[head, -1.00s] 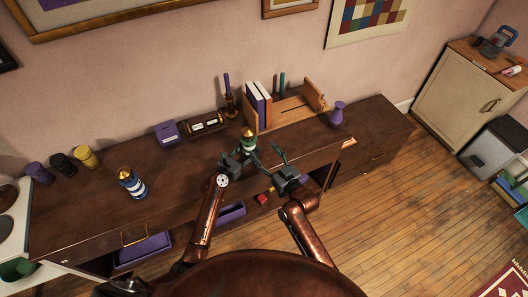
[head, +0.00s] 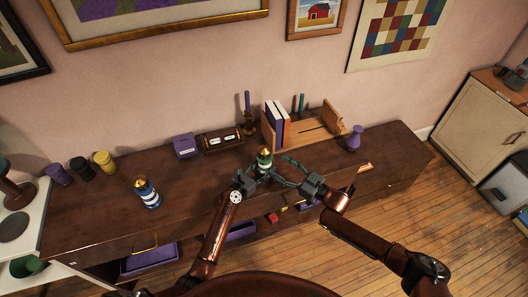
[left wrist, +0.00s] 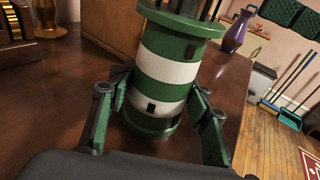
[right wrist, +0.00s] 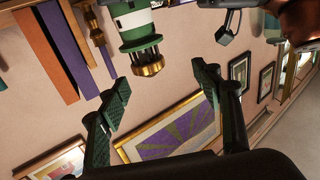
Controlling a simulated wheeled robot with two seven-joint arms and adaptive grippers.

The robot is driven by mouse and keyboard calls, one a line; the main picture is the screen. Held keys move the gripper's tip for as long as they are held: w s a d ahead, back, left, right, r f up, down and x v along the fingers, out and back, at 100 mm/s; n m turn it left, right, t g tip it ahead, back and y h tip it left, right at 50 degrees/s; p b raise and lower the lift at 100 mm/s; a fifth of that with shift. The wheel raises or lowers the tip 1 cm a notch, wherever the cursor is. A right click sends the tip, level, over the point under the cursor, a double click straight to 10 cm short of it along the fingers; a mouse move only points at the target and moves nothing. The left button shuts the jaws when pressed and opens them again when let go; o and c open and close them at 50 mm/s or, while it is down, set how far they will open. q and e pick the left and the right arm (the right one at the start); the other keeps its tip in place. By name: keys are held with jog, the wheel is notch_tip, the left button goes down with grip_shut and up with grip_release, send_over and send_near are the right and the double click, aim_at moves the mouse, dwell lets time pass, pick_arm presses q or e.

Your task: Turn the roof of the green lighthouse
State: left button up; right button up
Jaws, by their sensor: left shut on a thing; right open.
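The green lighthouse (head: 264,160), with green and white bands, stands upright on the dark sideboard (head: 190,195). Its gold roof (right wrist: 148,68) shows in the right wrist view, where the tower (right wrist: 135,28) appears upside down. My left gripper (head: 252,181) is shut on the lower tower. In the left wrist view its fingers (left wrist: 155,122) lie on either side of the lower bands (left wrist: 168,70); the roof is out of that frame. My right gripper (head: 288,172) is open and empty, just right of the lighthouse. In the right wrist view the roof is ahead of its fingers (right wrist: 168,88), not between them.
A blue-and-white lighthouse (head: 147,192) stands further left on the sideboard. Behind are a purple box (head: 186,145), a candlestick (head: 248,115) and a wooden book rack (head: 300,132) with books. A purple vase (head: 354,138) stands to the right. The sideboard between the two lighthouses is mostly clear.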

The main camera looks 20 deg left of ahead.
aim_at(263, 152)
jog(key=x, duration=0.3)
jog(key=w+x, duration=0.1)
jog(key=x, duration=0.3)
jog(key=w+d+x, duration=0.1)
jog(key=x, duration=0.2)
jog(key=shift+w+a, duration=0.1)
jog(key=shift+a, duration=0.1)
jog(key=shift+c, duration=0.2)
jog(key=c, duration=1.1)
jog(key=shift+a, duration=0.1)
jog(key=shift+c, duration=0.2)
